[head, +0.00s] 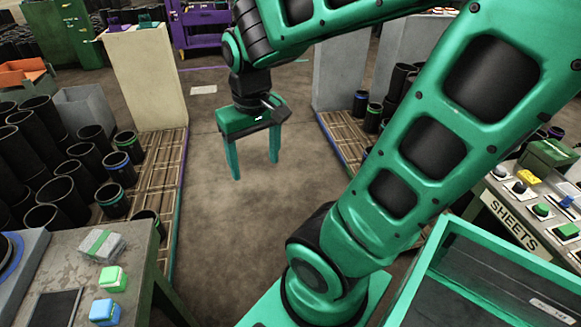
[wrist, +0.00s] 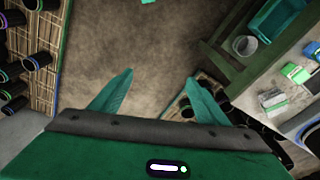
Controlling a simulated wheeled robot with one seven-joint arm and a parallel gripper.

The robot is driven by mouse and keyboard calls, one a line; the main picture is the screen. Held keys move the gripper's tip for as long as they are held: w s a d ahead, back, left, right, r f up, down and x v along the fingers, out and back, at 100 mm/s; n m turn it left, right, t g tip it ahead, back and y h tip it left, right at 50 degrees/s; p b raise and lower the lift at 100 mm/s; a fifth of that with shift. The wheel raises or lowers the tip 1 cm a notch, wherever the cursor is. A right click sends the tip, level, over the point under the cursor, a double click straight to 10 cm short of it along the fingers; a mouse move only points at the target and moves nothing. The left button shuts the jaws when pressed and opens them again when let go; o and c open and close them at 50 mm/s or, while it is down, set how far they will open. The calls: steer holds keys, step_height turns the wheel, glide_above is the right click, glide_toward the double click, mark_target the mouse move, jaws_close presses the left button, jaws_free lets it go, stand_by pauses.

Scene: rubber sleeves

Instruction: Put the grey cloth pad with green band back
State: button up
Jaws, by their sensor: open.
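The grey cloth pad with green band (head: 102,246) lies on the worktop (head: 45,262) at the lower left in the head view. In the wrist view the pad (wrist: 271,99) shows at the right. My gripper (head: 255,170) hangs over the open floor with its fingers pointing down, well apart from the pad. It is open, and nothing is between the fingers in the wrist view (wrist: 160,75).
On the same worktop sit a green block (head: 113,279), a blue block (head: 104,311) and a dark flat panel (head: 55,308). Black sleeves (head: 75,183) stand on slatted pallets at left and right. A teal-rimmed tray (head: 480,238) is at lower right. The middle floor is clear.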

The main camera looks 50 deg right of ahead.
steer(key=s+d+m+g, duration=0.1)
steer(key=s+d+m, duration=0.2)
steer(key=s, duration=0.6)
steer(key=shift+s+d+y, duration=0.25)
steer(key=shift+d+y, duration=0.15)
steer(key=shift+d, duration=0.1)
steer(key=shift+w+f, duration=0.3)
steer(key=shift+w, duration=0.35)
